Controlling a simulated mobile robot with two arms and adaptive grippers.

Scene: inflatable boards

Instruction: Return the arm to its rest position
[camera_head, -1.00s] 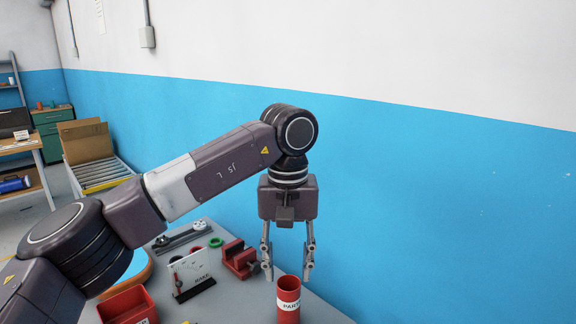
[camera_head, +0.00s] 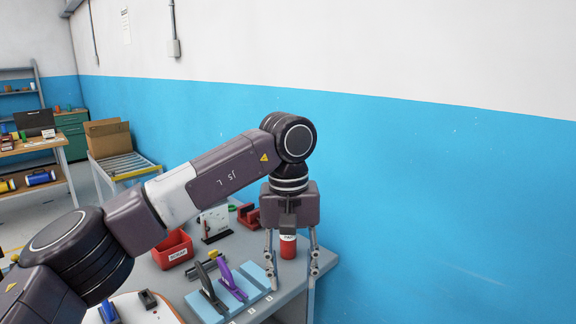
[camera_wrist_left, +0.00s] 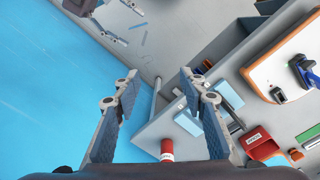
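My left arm reaches across the head view, and its gripper (camera_head: 292,278) hangs pointing down by the right edge of the grey bench. Its two fingers are apart with nothing between them. In the left wrist view the same open gripper (camera_wrist_left: 158,75) shows a clear gap over the bench edge and floor. A red labelled cylinder (camera_head: 288,248) stands on the bench behind the fingers; it also shows in the left wrist view (camera_wrist_left: 167,150). My right gripper (camera_wrist_left: 130,27) shows at the top left of the left wrist view, fingers apart and empty.
On the grey bench (camera_head: 318,263) are a red bin (camera_head: 173,248), a red holder (camera_head: 248,216), a clear stand (camera_head: 215,222) and light-blue pads with dark and purple tools (camera_head: 231,282). A white, orange-edged board (camera_head: 150,311) lies at the front. The blue wall (camera_head: 430,200) is behind.

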